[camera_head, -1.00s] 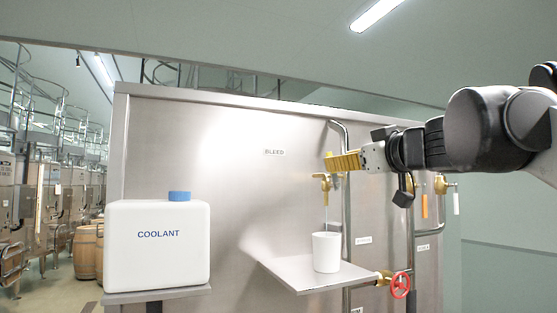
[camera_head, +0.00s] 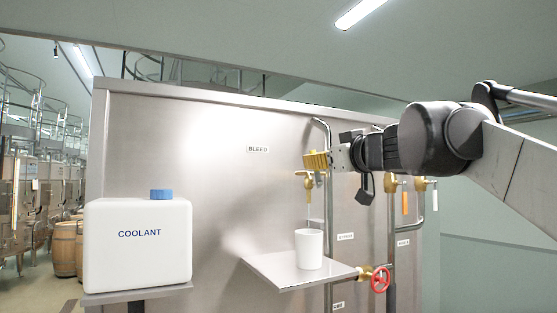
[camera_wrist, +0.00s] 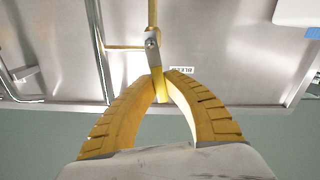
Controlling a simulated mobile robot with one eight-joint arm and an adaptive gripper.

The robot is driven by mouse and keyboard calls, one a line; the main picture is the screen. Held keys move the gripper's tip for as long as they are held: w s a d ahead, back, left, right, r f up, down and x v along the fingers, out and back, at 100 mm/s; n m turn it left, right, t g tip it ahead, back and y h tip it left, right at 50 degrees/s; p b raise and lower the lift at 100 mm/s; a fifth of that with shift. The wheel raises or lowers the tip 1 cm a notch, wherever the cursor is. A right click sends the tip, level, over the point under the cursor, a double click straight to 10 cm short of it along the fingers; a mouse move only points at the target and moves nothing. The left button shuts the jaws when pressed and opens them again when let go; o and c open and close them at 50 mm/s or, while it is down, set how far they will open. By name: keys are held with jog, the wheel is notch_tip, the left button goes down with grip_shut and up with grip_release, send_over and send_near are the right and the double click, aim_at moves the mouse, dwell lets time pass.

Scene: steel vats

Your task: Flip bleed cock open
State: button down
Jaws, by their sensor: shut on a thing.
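The brass bleed cock (camera_head: 308,183) sticks out of the steel panel below the BLEED label (camera_head: 257,149). My gripper (camera_head: 314,161) reaches in from the right with its yellow fingers at the top of the cock. In the wrist view, the ribbed fingers (camera_wrist: 166,80) meet around the cock's yellow lever (camera_wrist: 158,82), whose end shows between the fingertips. The lever joins a grey pivot (camera_wrist: 152,38). In the head view, the fingers hide most of the lever. A thin line hangs below the cock toward a white cup (camera_head: 309,249); I cannot tell whether it is liquid.
The cup stands on a steel shelf (camera_head: 272,270). A red handwheel (camera_head: 380,279) is right of it. Other valves with orange (camera_head: 405,203) and white handles and vertical pipes are under my arm. A COOLANT jug (camera_head: 138,241) stands on a stand at left.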

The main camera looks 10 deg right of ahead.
jog(key=shift+w+d+r+m+p, duration=0.1)
jog(key=shift+d+r+m+p, duration=0.2)
jog(key=shift+m, duration=0.2)
jog(key=shift+w+d+f+m+p, duration=0.2)
jog(key=shift+d+m+p, duration=0.1)
jog(key=shift+m, duration=0.5)
jog(key=c, duration=1.5)
grip_release()
jog(key=shift+o, duration=0.2)
jog(key=v, duration=1.2)
